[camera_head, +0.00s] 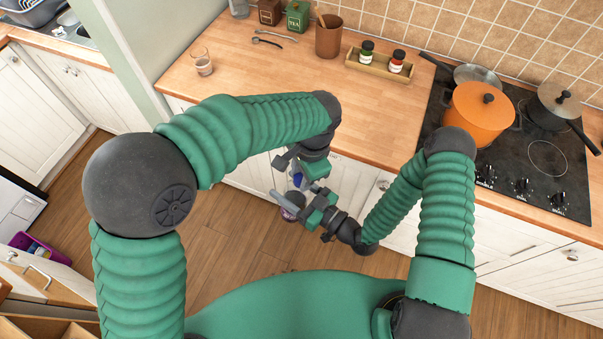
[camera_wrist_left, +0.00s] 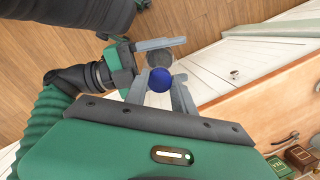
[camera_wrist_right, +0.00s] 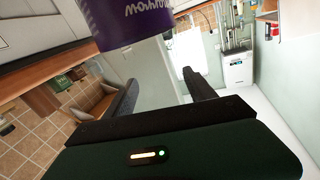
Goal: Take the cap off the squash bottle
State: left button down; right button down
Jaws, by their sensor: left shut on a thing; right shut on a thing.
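The squash bottle (camera_head: 292,212) is held upright or tilted, I cannot tell which, in front of the counter; its purple label (camera_wrist_right: 125,22) shows large at the top of the right wrist view. The blue cap (camera_wrist_left: 159,80) is between the fingers of my left gripper (camera_wrist_left: 159,93), which is shut on it; the cap is a small blue spot in the head view (camera_head: 297,179). My right gripper (camera_head: 303,214) is shut on the bottle just below my left gripper. Fingers hide the bottle's neck, so I cannot tell whether cap and bottle touch.
The hob at right carries an orange pot (camera_head: 478,115). Open wooden floor (camera_head: 235,240) lies below the grippers.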

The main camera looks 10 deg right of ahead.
pick_arm(q)
jog(key=shift+d+n, duration=0.25)
jog(key=shift+n, duration=0.75)
jog(key=c, duration=1.3)
grip_release()
jog(key=shift+o, duration=1.2)
jog(key=shift+a, duration=0.15)
